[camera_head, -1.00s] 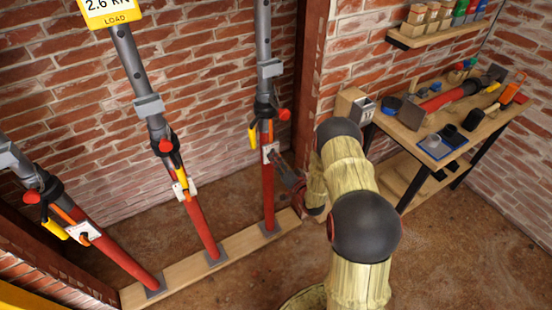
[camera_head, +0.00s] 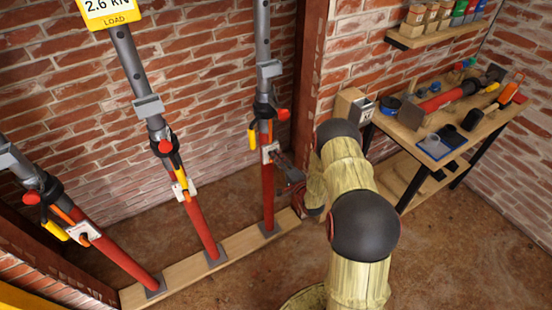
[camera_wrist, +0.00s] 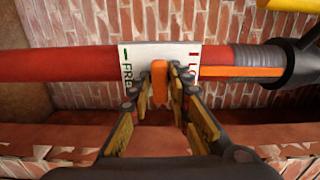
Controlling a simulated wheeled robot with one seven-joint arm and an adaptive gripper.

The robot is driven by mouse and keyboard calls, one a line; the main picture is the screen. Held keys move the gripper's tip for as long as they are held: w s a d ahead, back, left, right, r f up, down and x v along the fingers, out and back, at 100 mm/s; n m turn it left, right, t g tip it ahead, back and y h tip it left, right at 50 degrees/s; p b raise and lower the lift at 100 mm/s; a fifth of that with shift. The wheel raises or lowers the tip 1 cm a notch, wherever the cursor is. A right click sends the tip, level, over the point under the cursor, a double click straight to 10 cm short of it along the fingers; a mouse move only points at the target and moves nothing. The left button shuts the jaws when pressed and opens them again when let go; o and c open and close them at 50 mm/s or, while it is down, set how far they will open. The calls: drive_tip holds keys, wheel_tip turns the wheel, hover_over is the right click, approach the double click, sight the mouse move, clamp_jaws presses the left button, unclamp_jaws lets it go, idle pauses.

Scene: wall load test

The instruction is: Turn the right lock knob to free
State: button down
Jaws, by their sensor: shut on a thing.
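The right prop (camera_head: 268,185) stands upright with a red lower tube and a grey upper tube. Its white lock plate (camera_head: 270,153) also shows in the wrist view (camera_wrist: 139,58), with FREE lettering at the left and another label, partly hidden, at the right. The orange lock knob (camera_wrist: 159,82) sits in the middle of the plate, its bar lying across the tube, between the two labels. My gripper (camera_wrist: 160,90) is shut on the knob, with a fingertip on each side. In the head view my gripper (camera_head: 288,170) reaches the plate from the right.
Two more props (camera_head: 205,225) (camera_head: 115,260) stand at the left on the same wooden plank (camera_head: 185,268). A yellow load display (camera_head: 110,12) reads 2.6 kN. A workbench (camera_head: 480,130) with tools stands at the right. A brick wall is close behind the props.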

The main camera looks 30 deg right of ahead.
drive_tip(key=shift+m, duration=0.3)
idle(0.4)
drive_tip(key=c, duration=1.8)
unclamp_jaws()
drive_tip(key=s, duration=1.2)
drive_tip(key=shift+d, duration=0.25)
